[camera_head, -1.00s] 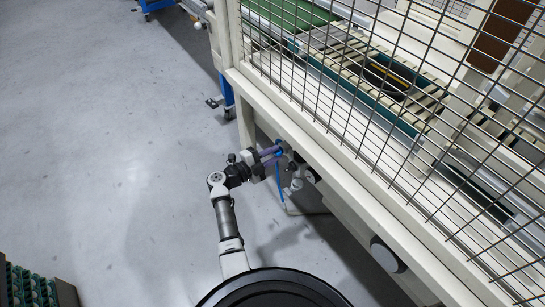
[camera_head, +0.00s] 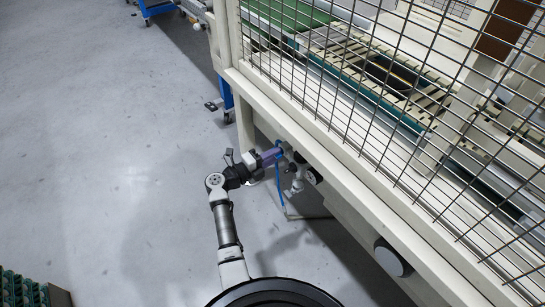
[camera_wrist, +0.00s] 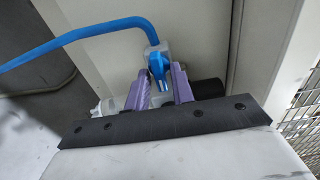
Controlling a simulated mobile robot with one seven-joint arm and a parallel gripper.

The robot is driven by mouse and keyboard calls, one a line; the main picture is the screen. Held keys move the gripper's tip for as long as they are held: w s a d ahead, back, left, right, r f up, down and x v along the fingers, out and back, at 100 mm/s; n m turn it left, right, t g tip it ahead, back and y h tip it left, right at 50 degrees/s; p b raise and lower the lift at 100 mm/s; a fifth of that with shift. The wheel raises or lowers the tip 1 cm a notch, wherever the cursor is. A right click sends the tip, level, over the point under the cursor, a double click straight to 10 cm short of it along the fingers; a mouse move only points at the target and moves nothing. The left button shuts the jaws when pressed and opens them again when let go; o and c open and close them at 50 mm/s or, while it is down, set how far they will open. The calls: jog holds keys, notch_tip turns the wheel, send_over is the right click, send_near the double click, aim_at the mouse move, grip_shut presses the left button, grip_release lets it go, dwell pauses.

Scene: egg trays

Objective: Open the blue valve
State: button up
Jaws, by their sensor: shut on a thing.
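The blue valve (camera_wrist: 158,65) is a small blue handle on a grey metal fitting on the machine's frame. A blue hose (camera_wrist: 75,36) runs from the fitting to the left. In the head view the valve (camera_head: 280,147) is small and mostly hidden by my fingers. My gripper (camera_head: 273,156) reaches it from the left. In the wrist view my gripper (camera_wrist: 161,74) has its two purple fingers on either side of the blue handle, shut on it. The handle's exact angle is hard to tell.
The cream machine frame (camera_head: 325,149) with a wire mesh guard (camera_head: 400,130) rises right beside my gripper. A dark round knob (camera_wrist: 208,88) sits right of the valve. A grey round button (camera_head: 391,258) is on the frame at lower right. The floor at left is open.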

jog(key=o, duration=0.7)
jog(key=shift+a, duration=0.15)
jog(key=v, duration=1.3)
jog(key=shift+s+a+b, duration=0.25)
jog(key=shift+s+b, duration=0.05)
jog(key=shift+b, duration=0.15)
